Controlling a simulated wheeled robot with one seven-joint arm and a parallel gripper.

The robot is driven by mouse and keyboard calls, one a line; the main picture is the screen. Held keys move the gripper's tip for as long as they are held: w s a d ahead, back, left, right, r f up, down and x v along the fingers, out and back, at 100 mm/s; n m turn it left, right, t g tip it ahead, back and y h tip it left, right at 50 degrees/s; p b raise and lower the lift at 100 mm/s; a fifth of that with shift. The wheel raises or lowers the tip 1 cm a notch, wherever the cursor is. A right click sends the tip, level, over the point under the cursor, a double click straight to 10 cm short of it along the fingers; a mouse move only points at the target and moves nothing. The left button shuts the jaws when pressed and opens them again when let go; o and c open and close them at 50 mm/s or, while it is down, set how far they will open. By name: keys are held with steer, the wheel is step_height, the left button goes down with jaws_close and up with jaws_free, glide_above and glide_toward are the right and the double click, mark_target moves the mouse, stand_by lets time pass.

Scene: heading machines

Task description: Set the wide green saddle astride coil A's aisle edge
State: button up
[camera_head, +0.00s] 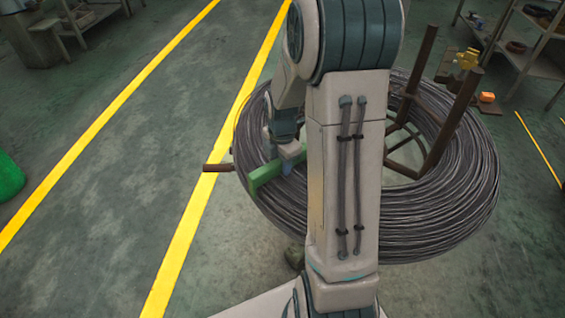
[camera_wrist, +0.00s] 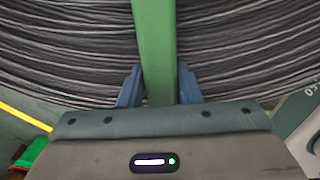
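The green saddle (camera_head: 264,174) shows as a bar at the left edge of the big grey wire coil (camera_head: 448,205), with its left end at the coil's outer rim. In the wrist view the saddle (camera_wrist: 154,45) runs up between the two blue fingers of my gripper (camera_wrist: 159,88), which close on its sides. The coil's windings (camera_wrist: 240,50) fill the background there. My gripper (camera_head: 290,158) is partly seen in the head view, beside my arm. I cannot tell whether the saddle touches the windings; its underside is hidden.
Rusty upright posts (camera_head: 452,115) stand inside the coil, and a rusty bar end (camera_head: 218,167) sticks out at its left. Yellow lines (camera_head: 190,222) mark the open aisle to the left. A green drum (camera_head: 8,178) stands at the far left. Shelves (camera_head: 530,50) are at back right.

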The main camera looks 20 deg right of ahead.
steer(key=shift+o, duration=1)
steer(key=shift+s+f, duration=0.35)
steer(key=shift+f, duration=0.35)
steer(key=shift+g, duration=0.3)
steer(key=shift+d+r, duration=0.1)
steer(key=shift+r, duration=0.45)
step_height(320, 180, up, 21)
steer(key=p, duration=0.9)
steer(key=shift+w+a, duration=0.2)
steer(key=shift+w, duration=0.15)
steer(key=shift+r, duration=0.1)
